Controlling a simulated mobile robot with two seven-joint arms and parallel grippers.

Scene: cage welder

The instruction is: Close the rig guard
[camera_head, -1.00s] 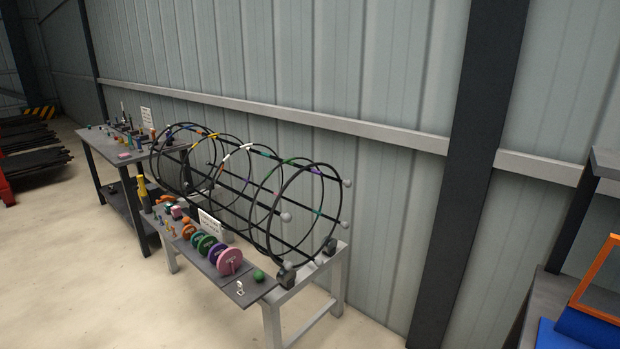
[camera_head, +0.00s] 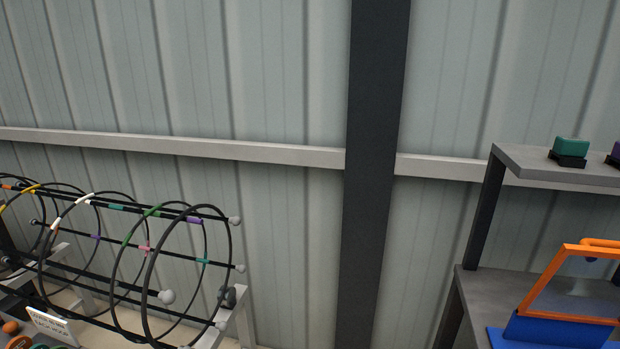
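An orange frame (camera_head: 530,292) stands tilted up on the bench at the lower right, with an orange bar or handle at its top right. Its lower edge meets a blue base (camera_head: 560,332), which the picture edge cuts off. This may be the rig guard; no label on it shows. A cage of black hoops and rods (camera_head: 152,270) with coloured clips and grey ball ends is at the lower left, on a light frame stand (camera_head: 238,312). Neither of my grippers is in view.
The grey bench (camera_head: 484,288) carries a raised shelf (camera_head: 530,166) with a teal block (camera_head: 571,146) and a purple block (camera_head: 615,155), each on a black base. A dark column (camera_head: 372,180) stands against the corrugated wall. A white sign (camera_head: 50,326) is below the hoops.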

